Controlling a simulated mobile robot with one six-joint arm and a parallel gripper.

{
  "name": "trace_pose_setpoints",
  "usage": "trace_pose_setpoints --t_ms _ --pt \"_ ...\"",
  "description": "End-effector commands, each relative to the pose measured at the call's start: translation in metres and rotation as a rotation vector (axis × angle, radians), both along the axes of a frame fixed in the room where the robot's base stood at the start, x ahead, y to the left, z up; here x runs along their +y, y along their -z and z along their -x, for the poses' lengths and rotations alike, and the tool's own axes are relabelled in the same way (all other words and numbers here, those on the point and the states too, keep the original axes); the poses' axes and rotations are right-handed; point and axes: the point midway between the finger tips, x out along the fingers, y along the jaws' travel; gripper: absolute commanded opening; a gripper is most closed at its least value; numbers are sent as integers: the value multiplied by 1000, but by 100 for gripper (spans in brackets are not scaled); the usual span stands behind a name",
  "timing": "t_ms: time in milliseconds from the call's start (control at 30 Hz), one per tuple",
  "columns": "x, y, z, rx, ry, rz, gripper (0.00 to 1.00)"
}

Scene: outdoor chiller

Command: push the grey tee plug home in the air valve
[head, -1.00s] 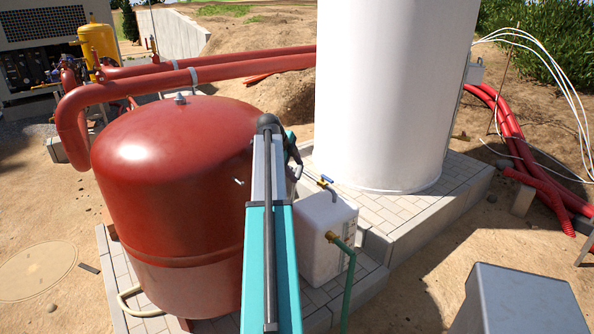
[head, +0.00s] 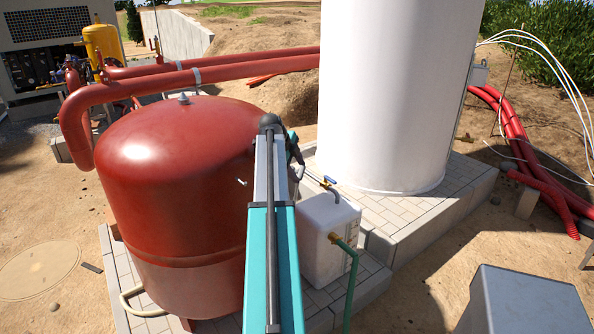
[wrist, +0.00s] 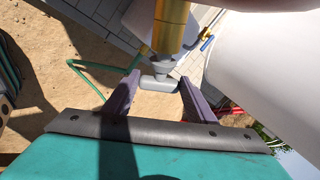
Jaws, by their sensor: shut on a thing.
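In the wrist view the grey tee plug (wrist: 159,83) has its crossbar between the two fingertips of my gripper (wrist: 159,80), which is shut on it. The plug's grey stem runs up to the lower end of the brass-coloured air valve (wrist: 173,28). The plug and valve look in line. I cannot tell how far the stem sits inside the valve. In the head view my arm hides the gripper, the plug and the valve.
A large red tank (head: 180,190) stands left of my arm. A white box (head: 328,235) with a tap and green hose stands close on the right. A tall white tank (head: 395,90) is behind it. A grey box (head: 525,300) is at lower right.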

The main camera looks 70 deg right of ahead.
Motion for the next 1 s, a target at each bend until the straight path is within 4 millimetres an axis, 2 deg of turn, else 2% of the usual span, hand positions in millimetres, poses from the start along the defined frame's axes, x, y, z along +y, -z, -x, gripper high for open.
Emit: trace_pose_setpoints --t_ms 1000 --pt "1 0 -16 0 0 0 10"
